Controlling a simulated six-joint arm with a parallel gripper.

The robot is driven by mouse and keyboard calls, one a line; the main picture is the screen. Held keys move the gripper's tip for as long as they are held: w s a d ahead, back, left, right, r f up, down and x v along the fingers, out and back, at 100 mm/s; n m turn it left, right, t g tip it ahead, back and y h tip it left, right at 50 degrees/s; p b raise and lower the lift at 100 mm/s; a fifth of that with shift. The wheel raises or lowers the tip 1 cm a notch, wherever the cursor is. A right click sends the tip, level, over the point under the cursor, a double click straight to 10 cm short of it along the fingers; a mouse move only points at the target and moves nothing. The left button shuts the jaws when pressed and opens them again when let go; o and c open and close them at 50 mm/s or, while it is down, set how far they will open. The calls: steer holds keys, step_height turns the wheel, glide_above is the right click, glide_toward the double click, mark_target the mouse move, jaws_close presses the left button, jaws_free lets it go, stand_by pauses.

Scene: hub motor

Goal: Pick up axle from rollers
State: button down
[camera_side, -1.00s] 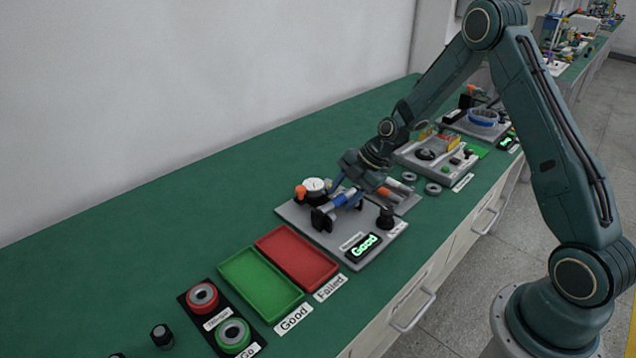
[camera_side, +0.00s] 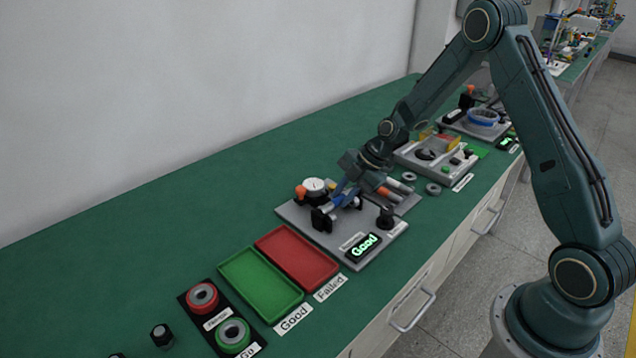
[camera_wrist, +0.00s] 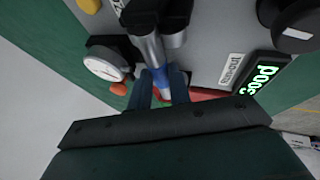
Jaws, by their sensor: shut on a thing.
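The axle (camera_wrist: 158,72) is a metal rod with a blue band, seen in the wrist view running from between the fingers toward the black roller stand (camera_wrist: 160,14). My gripper (camera_wrist: 165,92) is shut on its blue part. In the side view my gripper (camera_side: 347,184) is low over the grey test plate (camera_side: 302,226), where its fingers hide most of the axle. I cannot tell whether the axle still touches the rollers. A display (camera_side: 364,245) on the plate reads "Good".
A white dial gauge (camera_side: 314,185) stands close beside the gripper. A red tray (camera_side: 298,257) and a green tray (camera_side: 260,284) lie to the left of the plate. Other axles (camera_side: 400,186) lie at the right. Red and green buttons (camera_side: 232,333) sit at the front left.

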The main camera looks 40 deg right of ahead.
mark_target(343, 198)
steer(key=shift+r, duration=0.2)
step_height(343, 198, up, 20)
steer(key=shift+f, duration=0.15)
stand_by(0.5)
stand_by(0.5)
